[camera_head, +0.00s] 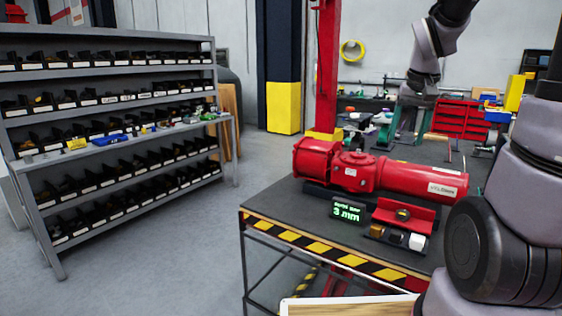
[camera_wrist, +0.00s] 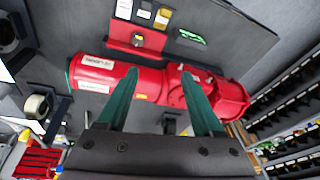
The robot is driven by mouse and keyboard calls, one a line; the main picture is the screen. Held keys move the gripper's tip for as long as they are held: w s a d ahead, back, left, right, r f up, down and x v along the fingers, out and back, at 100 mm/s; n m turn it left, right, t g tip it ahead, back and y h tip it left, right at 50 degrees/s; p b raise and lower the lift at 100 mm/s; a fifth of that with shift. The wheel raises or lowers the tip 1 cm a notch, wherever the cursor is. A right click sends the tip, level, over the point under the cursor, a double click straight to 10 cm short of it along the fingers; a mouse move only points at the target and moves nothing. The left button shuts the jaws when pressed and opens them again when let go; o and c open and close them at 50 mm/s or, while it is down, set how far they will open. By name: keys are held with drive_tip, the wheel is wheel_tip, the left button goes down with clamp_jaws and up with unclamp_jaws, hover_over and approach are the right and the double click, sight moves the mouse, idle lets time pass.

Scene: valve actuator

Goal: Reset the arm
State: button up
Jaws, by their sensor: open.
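My arm rises at the right of the head view and bends over the table. My gripper (camera_head: 408,128) hangs above the back of the table. In the wrist view my gripper (camera_wrist: 158,92) shows two green fingers spread wide with nothing between them. The red valve actuator (camera_head: 375,174) lies on the dark table beyond the front edge. It also shows in the wrist view (camera_wrist: 160,82), behind the fingertips. I cannot tell the exact gap between the fingers and the actuator.
The table (camera_head: 290,205) has a striped front edge. A red holder (camera_head: 405,215), small blocks (camera_head: 398,238) and a green-lit display (camera_head: 347,211) stand before the actuator. A grey shelf rack (camera_head: 110,72) with black bins stands left. Open floor lies between rack and table.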

drive_tip(key=s+a+r+t+y, duration=0.1)
drive_tip(key=s+a+r+t, duration=0.1)
drive_tip(key=s, duration=0.4)
drive_tip(key=s+a+r+t+y, duration=0.1)
drive_tip(key=s+a+r+t, duration=0.1)
drive_tip(key=s+a+r, duration=0.3)
drive_tip(key=shift+s+r, duration=0.95)
drive_tip(key=shift+s, duration=0.3)
